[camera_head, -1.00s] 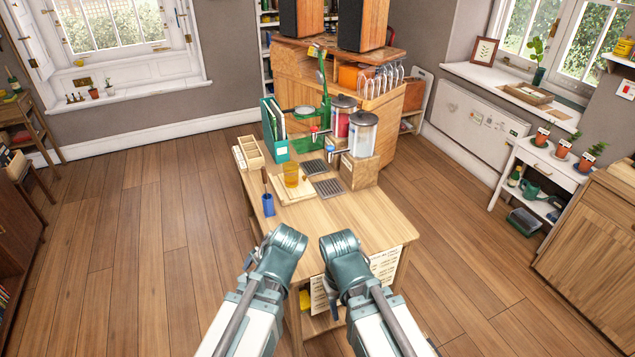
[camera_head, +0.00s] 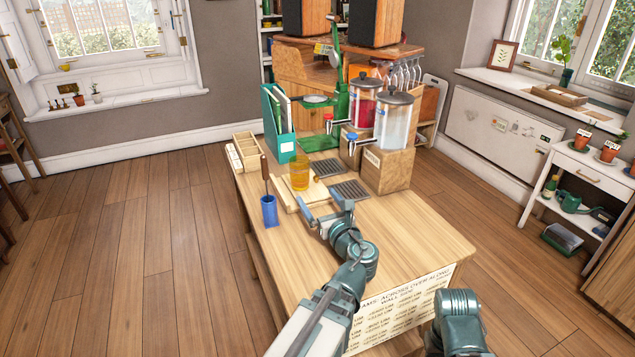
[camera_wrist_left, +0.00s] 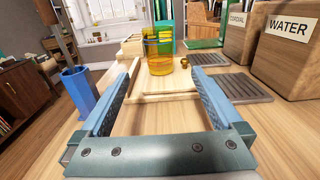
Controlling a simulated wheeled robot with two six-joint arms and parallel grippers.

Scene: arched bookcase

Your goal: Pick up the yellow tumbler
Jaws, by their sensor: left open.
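The yellow tumbler (camera_head: 299,172) is see-through and stands upright on a pale wooden board (camera_head: 317,193) on the wooden table. It also shows in the left wrist view (camera_wrist_left: 158,58), straight ahead, beyond the fingertips and roughly between them. My left gripper (camera_head: 319,203) is open and empty. It is low over the table on the near side of the tumbler, apart from it. Its two blue fingers show in the left wrist view (camera_wrist_left: 164,72). My right arm shows only in part at the lower right, with its gripper out of view.
A blue cup (camera_head: 269,211) with a brown-handled tool stands left of the board. A pale divided box (camera_head: 245,150) and green file holder (camera_head: 279,125) stand behind. Dark drip grilles (camera_head: 350,190) and dispensers on wooden blocks (camera_head: 388,170) stand right. The table's front right is clear.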

